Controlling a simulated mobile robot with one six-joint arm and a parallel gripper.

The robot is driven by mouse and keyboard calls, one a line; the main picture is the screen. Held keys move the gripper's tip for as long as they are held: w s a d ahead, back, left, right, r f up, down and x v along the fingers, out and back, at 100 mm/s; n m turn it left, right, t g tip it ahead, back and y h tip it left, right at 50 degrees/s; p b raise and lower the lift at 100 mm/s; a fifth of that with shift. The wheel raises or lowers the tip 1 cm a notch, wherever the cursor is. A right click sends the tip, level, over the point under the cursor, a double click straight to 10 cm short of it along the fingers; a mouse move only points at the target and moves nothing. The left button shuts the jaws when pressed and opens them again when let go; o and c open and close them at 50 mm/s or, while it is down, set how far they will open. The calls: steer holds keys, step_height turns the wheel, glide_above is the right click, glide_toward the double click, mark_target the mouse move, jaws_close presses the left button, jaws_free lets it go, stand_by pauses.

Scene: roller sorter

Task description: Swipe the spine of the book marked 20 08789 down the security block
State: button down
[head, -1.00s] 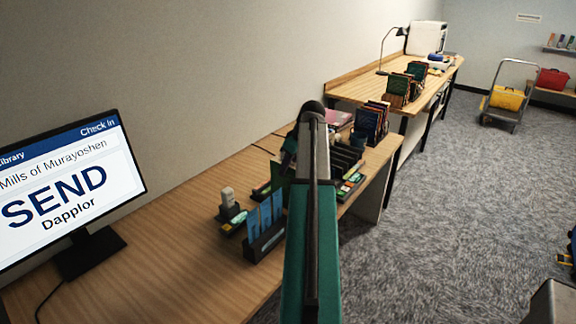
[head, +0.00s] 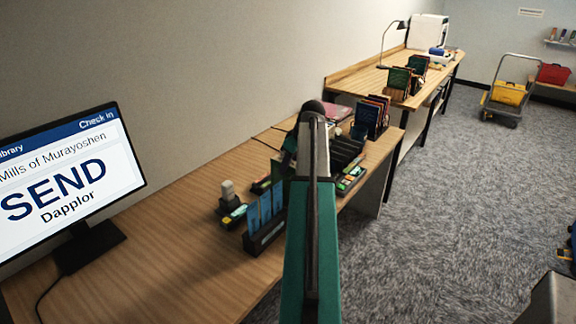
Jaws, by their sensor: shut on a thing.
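My arm rises through the middle of the head view and hides much of the desk behind it. Beside its far end, dark and green parts of my wrist show low over the desk, but my fingertips and anything between them are hidden. A dark, book-like or box-like shape (head: 348,150) shows just right of the arm; I cannot tell whether it is held or standing on the desk. No spine marked 20 08789 is readable. I cannot pick out the security block for certain.
A monitor (head: 75,185) reading "SEND Dapplor" stands on the desk (head: 165,225) at left. A dark rack with blue cards (head: 265,225) and a small grey-handled device (head: 229,195) stand left of my arm. Upright books (head: 371,118) stand farther back.

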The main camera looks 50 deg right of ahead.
steer(key=shift+w, duration=0.15)
steer(key=shift+w, duration=0.85)
steer(key=shift+r, duration=0.1)
steer(key=shift+r+p, duration=3.35)
steer(key=shift+r, duration=2.6)
steer(key=shift+a, duration=0.1)
